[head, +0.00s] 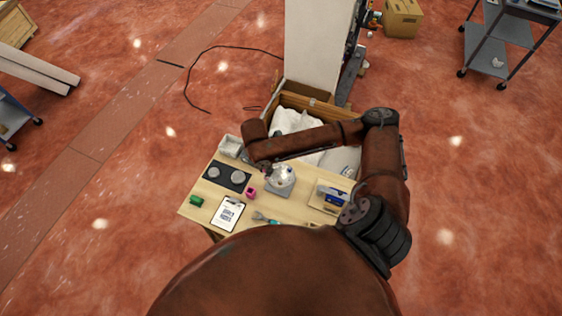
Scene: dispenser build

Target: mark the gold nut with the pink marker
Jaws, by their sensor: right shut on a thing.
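My right gripper (266,172) is over the table, just left of a grey device with a clear domed top (281,179). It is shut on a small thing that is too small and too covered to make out. A small pink object (251,193) is on the table just below and left of this gripper; I cannot tell whether it is the marker. I cannot pick out the gold nut at this size. My left gripper is not in view.
The wooden table (190,211) also holds a black mat (227,187) with two grey discs, a clipboard (228,213), a green object (196,201), a grey bin (230,146) and a tray with a blue item (331,196). A wooden crate (291,99) stands behind.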

